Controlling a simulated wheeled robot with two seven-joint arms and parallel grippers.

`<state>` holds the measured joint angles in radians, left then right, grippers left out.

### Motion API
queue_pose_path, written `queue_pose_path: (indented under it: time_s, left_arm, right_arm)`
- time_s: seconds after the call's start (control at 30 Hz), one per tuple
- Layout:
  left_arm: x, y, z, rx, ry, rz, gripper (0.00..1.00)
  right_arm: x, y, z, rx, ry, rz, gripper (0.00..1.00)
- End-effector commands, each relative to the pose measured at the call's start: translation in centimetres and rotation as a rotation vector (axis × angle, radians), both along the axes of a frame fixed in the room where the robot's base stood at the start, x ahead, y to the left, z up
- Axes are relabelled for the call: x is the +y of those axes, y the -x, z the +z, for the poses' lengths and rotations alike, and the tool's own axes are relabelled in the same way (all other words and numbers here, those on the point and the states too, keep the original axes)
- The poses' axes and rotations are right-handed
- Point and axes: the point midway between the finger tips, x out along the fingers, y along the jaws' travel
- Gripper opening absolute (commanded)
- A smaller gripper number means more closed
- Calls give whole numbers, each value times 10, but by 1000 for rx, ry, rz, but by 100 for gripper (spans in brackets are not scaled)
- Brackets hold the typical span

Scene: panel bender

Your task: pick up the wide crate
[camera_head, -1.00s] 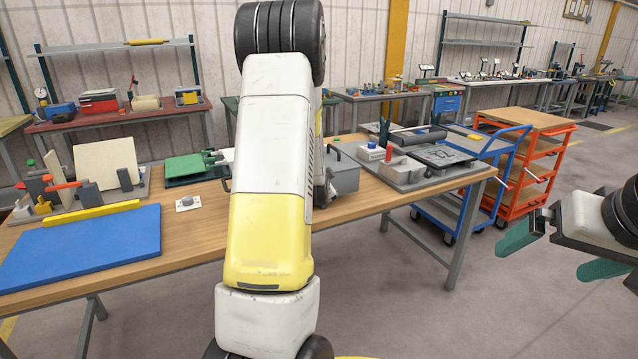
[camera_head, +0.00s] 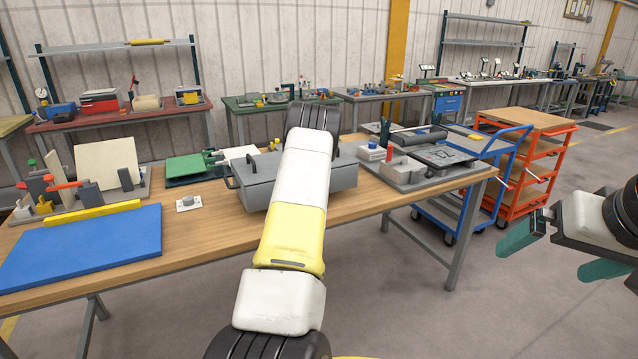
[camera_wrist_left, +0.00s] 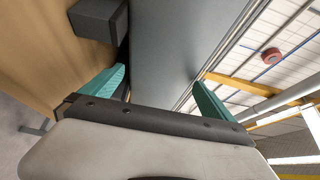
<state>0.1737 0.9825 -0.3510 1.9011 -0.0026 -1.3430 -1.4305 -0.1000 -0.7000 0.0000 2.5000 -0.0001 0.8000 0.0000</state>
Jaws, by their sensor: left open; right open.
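The wide crate (camera_head: 262,180) is a grey closed box with dark handles. It stands on the wooden workbench, partly covered by my left arm in the head view. In the left wrist view its grey surface (camera_wrist_left: 185,40) fills the middle, with a dark handle (camera_wrist_left: 98,16) at upper left. My left gripper (camera_wrist_left: 160,92) is open, its teal fingers on either side of the grey surface. I cannot tell whether they touch it. In the head view this gripper is hidden behind my arm. My right gripper (camera_head: 561,251) is open and empty, over the floor at the right.
The wooden workbench (camera_head: 200,235) also carries a blue mat (camera_head: 85,245), a small white block with a knob (camera_head: 188,203), and a grey fixture tray (camera_head: 405,180) right of the crate. A blue cart (camera_head: 450,215) and an orange cart (camera_head: 530,170) stand beyond the right end.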

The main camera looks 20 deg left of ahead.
Motion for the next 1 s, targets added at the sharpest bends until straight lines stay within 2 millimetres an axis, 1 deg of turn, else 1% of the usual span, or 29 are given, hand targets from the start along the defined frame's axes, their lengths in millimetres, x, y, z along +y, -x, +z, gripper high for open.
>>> queue_pose_path:
  time_s: [0.03, 0.13, 0.23, 0.4, 0.47, 0.5, 0.57, 0.6, 0.83, 0.87, 1.0]
  left_arm:
    - [3, -8, 1, -3, 0, 0, 100]
    - [6, -16, 1, -2, 0, 0, 100]
    - [8, -20, 1, -2, 0, 0, 100]
    - [7, -19, 1, -1, 1, 0, 100]
    - [7, -19, 1, -1, 1, 0, 90]
    - [7, -19, 1, -1, 1, 0, 82]
    - [7, -19, 1, -1, 1, 0, 70]
    - [7, -19, 1, 0, 1, 0, 63]
    - [7, -19, 1, 0, 1, 0, 18]
    - [8, -21, 6, -13, -6, -1, 18]
    - [7, -21, 6, -13, -6, -1, 18]
  right_arm:
    - [0, 0, 0, 0, 0, 0, 100]
    - [0, 0, 0, 0, 0, 0, 100]
    - [0, 0, 0, 0, 0, 0, 100]
    - [0, 0, 0, 0, 0, 0, 100]
    - [0, 0, 0, 0, 0, 0, 100]
    - [0, 0, 0, 0, 0, 0, 100]
    - [0, 0, 0, 0, 0, 0, 100]
    - [0, 0, 0, 0, 0, 0, 100]
    - [0, 0, 0, 0, 0, 0, 100]
    - [0, 0, 0, 0, 0, 0, 100]
    - [0, 0, 0, 0, 0, 0, 100]
